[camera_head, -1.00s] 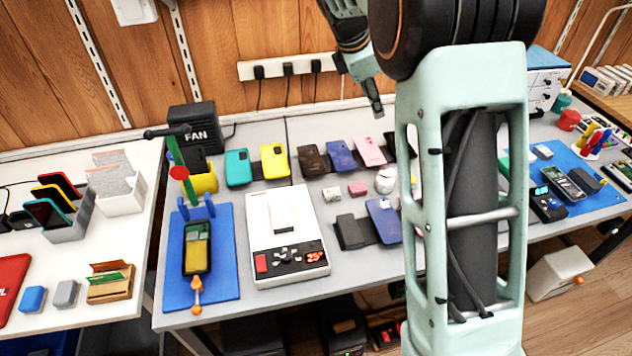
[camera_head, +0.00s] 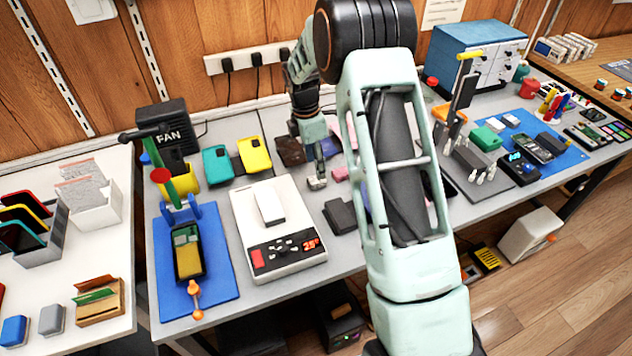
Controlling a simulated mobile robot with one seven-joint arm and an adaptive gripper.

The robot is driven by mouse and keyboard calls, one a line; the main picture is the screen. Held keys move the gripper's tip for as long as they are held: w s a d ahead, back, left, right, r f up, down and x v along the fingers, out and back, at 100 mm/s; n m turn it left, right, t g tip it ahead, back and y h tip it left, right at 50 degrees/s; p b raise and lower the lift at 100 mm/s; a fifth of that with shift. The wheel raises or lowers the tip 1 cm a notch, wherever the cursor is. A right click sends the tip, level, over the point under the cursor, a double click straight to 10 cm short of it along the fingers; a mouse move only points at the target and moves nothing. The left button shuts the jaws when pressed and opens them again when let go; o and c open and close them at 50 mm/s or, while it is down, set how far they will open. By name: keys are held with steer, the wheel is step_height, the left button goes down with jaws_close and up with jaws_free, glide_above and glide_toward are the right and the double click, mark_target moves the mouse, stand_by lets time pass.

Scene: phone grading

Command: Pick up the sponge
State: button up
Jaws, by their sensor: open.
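No thing here is plainly a sponge. A small whitish block (camera_head: 316,184) lies on the grey table behind and right of the white scale, and a small pink block (camera_head: 340,173) lies just right of it. At the left, a blue block (camera_head: 14,330) and a grey block (camera_head: 51,319) lie on the white table; either could be a sponge. My gripper (camera_head: 317,175) points down right at the whitish block, open. Its fingertips are small in the picture, and I cannot tell whether they touch the block.
The white scale (camera_head: 296,257) with a white block on it stands left of my gripper. Teal (camera_head: 217,164) and yellow (camera_head: 254,154) phone cases stand behind it. A dark case (camera_head: 340,216) lies in front. My arm hides much of the table's middle.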

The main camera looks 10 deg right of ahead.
step_height(320, 180, down, 6)
steer(key=shift+w+d+r, duration=0.1)
steer(key=shift+d+r, duration=0.05)
steer(key=c, duration=0.9)
steer(key=shift+r, duration=0.1)
steer(key=shift+r, duration=0.6)
steer(key=shift+s+a+r, duration=0.4)
steer(key=shift+s+r, duration=1.55)
steer(key=shift+s, duration=0.35)
steer(key=shift+s+a+r, duration=0.4)
steer(key=shift+s+r, duration=1.55)
steer(key=shift+s, duration=0.35)
steer(key=shift+s+a+r, duration=0.4)
steer(key=shift+s+r, duration=1.55)
steer(key=shift+s, duration=0.35)
